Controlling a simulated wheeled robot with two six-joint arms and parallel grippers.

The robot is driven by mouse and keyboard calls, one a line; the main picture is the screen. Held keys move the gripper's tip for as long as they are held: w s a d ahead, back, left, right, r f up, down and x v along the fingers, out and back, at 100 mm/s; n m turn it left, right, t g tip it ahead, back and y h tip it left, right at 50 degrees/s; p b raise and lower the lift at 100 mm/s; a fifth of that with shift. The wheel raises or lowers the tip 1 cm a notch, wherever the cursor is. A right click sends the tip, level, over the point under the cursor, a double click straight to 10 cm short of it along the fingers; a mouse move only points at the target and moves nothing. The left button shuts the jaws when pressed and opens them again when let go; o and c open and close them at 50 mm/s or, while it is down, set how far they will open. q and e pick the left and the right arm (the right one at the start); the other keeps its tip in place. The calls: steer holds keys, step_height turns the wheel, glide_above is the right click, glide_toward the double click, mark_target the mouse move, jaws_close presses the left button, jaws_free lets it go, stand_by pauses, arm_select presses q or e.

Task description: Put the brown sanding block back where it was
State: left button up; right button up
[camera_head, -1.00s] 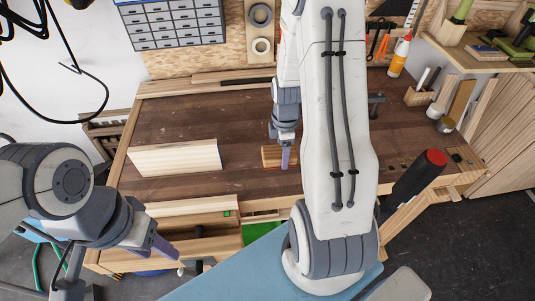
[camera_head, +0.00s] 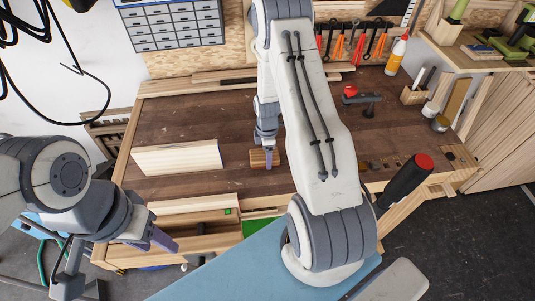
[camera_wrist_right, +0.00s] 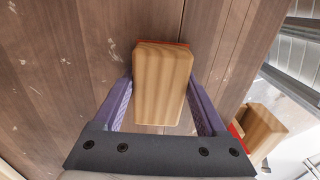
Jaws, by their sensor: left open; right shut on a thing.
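My right gripper is shut on a brown wooden block (camera_head: 258,159) with a red underside, over the middle of the bench. In the right wrist view the block (camera_wrist_right: 162,85) sits between the two purple fingers of the right gripper (camera_wrist_right: 162,100). I cannot tell whether its underside touches the bench top. My left gripper (camera_head: 162,242) is open and empty, near the open drawer at the bench's front left.
A pale wooden board (camera_head: 177,158) stands left of the held block. A second wood-and-red piece (camera_wrist_right: 262,128) shows at lower right in the wrist view. An open drawer (camera_head: 205,228) is at the front. A black tool (camera_head: 368,99) lies at the back right.

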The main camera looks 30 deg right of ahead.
steer(key=shift+f, duration=0.2)
steer(key=o, duration=1.4)
steer(key=shift+r, duration=0.1)
